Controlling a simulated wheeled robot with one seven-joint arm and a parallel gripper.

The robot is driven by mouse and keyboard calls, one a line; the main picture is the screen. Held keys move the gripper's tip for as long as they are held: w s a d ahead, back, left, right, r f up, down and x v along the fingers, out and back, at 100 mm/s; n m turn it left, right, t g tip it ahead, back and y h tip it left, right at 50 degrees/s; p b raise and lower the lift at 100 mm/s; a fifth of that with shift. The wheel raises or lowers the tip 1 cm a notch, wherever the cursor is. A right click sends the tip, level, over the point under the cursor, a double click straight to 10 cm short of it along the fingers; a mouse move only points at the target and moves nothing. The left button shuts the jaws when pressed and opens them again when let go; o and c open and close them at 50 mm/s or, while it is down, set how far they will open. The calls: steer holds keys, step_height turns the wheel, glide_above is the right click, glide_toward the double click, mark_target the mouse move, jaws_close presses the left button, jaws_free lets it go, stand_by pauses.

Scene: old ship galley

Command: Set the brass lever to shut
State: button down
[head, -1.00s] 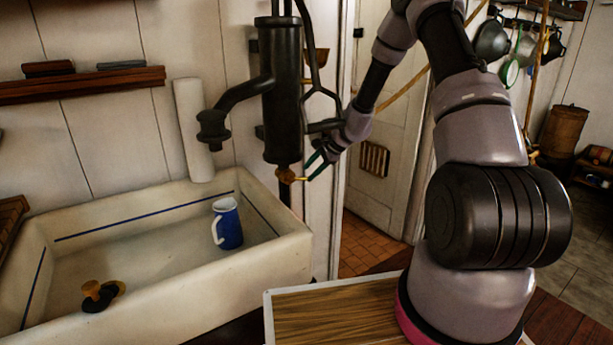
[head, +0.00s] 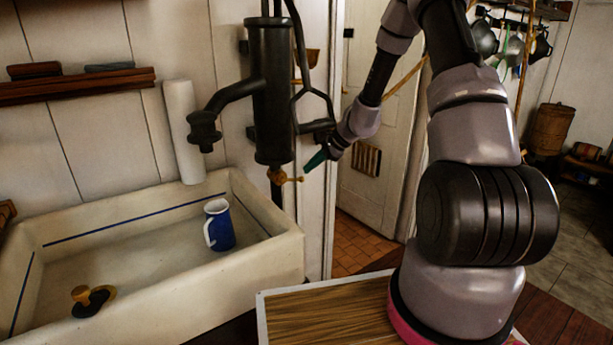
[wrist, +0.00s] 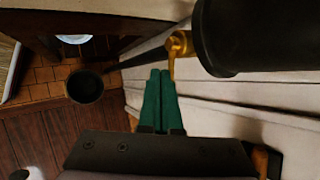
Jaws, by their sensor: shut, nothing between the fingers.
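The brass lever (head: 286,177) sits on a small brass cock at the foot of the black pump cylinder (head: 272,100). In the head view its handle sticks out to the right. In the wrist view the brass lever (wrist: 174,50) hangs from the cock towards my fingertips. My gripper (head: 312,162) is shut and empty, just right of the lever's end. In the wrist view the green fingers of my gripper (wrist: 160,76) lie together just below and left of the lever's tip. I cannot tell whether they touch it.
A white sink (head: 150,284) stands below the pump, with a blue and white jug (head: 221,228) and a brass-topped black plug (head: 88,298) in it. The pump's spout (head: 206,128) reaches left over the sink. A wood-topped board (head: 330,310) lies in front of my arm.

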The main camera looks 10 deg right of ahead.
mark_target(292, 180)
steer(key=s+a+f+m+t+y, duration=0.2)
steer(key=s+a+f+m+y, duration=0.3)
steer(key=a+f+m+y, duration=0.15)
steer(key=d+f+m+t+h, duration=0.75)
steer(key=m+t, duration=0.35)
steer(key=m, duration=0.3)
steer(key=w+a+r, duration=0.1)
steer(key=w, duration=0.3)
steer(key=w+a+r, duration=0.2)
steer(key=w, duration=0.3)
steer(key=shift+w+a+r+y, duration=0.15)
steer(key=shift+a+r+y, duration=0.15)
steer(key=shift+y, duration=0.1)
steer(key=shift+n, duration=0.25)
